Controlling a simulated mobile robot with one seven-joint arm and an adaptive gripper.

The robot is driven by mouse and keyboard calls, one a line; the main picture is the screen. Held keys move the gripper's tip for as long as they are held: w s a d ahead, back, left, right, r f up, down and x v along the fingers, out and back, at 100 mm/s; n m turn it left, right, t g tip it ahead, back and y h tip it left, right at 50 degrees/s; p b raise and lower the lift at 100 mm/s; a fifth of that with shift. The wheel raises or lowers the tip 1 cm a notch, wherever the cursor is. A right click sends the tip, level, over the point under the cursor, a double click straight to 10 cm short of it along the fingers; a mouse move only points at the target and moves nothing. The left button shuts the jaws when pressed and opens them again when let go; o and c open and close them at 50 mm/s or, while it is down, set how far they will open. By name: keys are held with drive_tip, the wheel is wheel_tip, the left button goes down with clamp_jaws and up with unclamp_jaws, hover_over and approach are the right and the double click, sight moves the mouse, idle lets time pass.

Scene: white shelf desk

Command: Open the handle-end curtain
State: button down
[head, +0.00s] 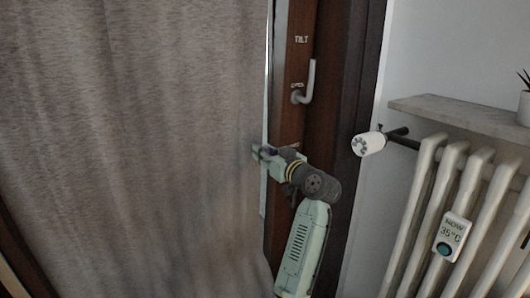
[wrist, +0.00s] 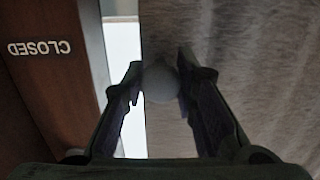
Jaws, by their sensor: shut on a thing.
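The grey-brown curtain (head: 130,130) hangs over the left of the head view, and its right edge is beside the dark wooden window frame (head: 292,60). My gripper (head: 258,153) is at that edge, below the window handle (head: 309,80). In the wrist view my gripper (wrist: 158,85) is shut on a round grey knob (wrist: 160,86) at the edge of the curtain (wrist: 260,70). The window handle points upward, with labels TILT above it and OPEN beside it. The fingertips are partly hidden in the head view.
In the wrist view, a bright strip of window (wrist: 124,45) shows between frame and curtain.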

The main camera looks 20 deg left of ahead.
approach(176, 166)
drive_tip(key=x, duration=0.5)
drive_tip(key=shift+w+a, duration=0.1)
drive_tip(key=c, duration=1.3)
unclamp_jaws()
drive_tip(key=shift+o, duration=0.3)
drive_tip(key=v, duration=1.2)
